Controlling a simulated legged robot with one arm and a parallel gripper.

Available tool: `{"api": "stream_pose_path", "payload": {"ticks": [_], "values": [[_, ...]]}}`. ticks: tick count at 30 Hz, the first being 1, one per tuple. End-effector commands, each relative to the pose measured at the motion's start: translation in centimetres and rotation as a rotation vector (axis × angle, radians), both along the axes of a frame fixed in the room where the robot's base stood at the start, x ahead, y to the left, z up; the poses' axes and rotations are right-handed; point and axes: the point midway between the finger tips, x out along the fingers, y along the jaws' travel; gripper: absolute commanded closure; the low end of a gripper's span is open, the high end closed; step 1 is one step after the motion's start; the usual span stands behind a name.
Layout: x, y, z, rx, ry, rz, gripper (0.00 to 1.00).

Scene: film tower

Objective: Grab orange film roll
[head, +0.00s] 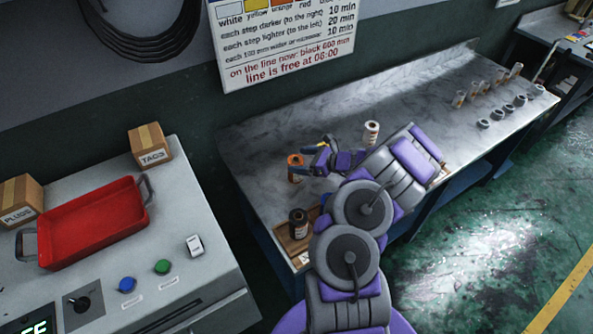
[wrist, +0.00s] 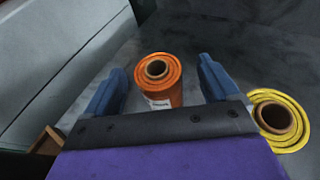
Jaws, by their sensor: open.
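The orange film roll (head: 295,168) stands upright on the metal bench, at the bench's left part in the head view. In the wrist view the orange roll (wrist: 158,82) stands between and just beyond my two blue fingers, with its hollow core facing up and a pale label on its side. My gripper (head: 316,160) is over the bench beside the orange roll. In the wrist view my gripper (wrist: 163,80) is open, with the fingers apart on either side of the roll. I cannot tell whether a finger touches it.
A yellow roll (wrist: 277,120) stands close to the right finger. A pale roll (head: 371,133) stands behind my arm. Several small rolls and rings (head: 484,122) stand at the far right.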

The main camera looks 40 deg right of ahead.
Motion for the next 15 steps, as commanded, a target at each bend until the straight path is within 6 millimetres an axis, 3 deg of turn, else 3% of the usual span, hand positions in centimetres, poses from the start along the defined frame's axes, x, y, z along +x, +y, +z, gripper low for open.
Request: {"api": "stream_pose_path", "payload": {"ticks": [6, 15], "values": [[2.7, 1.8, -1.3, -0.002, 0.0, 0.002, 0.12], [3.3, 1.9, -1.4, 0.0, 0.0, 0.0, 0.12]]}}
